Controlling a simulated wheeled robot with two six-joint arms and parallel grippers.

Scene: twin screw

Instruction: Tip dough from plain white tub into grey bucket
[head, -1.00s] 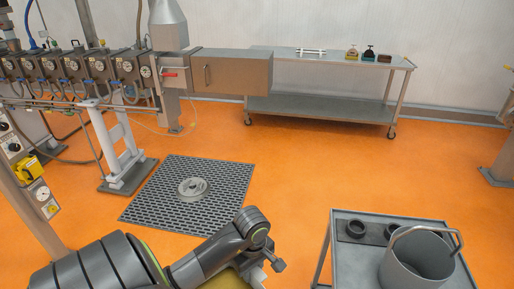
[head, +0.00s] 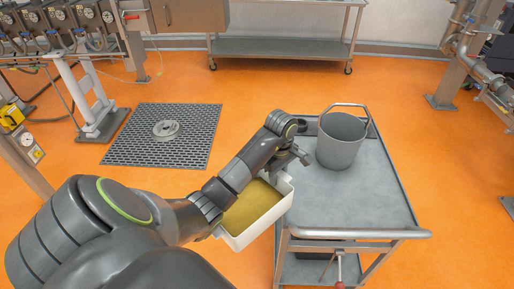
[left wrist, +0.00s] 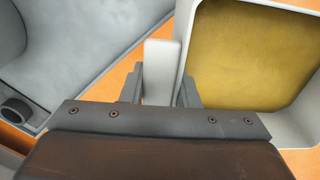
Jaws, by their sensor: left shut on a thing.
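The plain white tub (head: 284,200) holds a flat layer of yellow-brown dough (head: 250,210). My left gripper (head: 298,158) is shut on the tub's wall, at the side toward the cart. In the left wrist view the fingers (left wrist: 161,88) pinch a white upright piece of the tub, with the dough (left wrist: 250,55) to the right. The tub is about level, beside the cart's left edge, partly hidden by my left arm. The grey bucket (head: 340,150) stands upright on the cart top, up and right of the gripper, its handle raised. My right gripper is not in view.
The grey cart (head: 370,205) has a clear top in front of the bucket and a push bar (head: 350,234) at its near end. A dark ring-shaped holder (left wrist: 14,110) lies on it. A floor grate (head: 140,150) and a steel table (head: 280,45) stand farther off.

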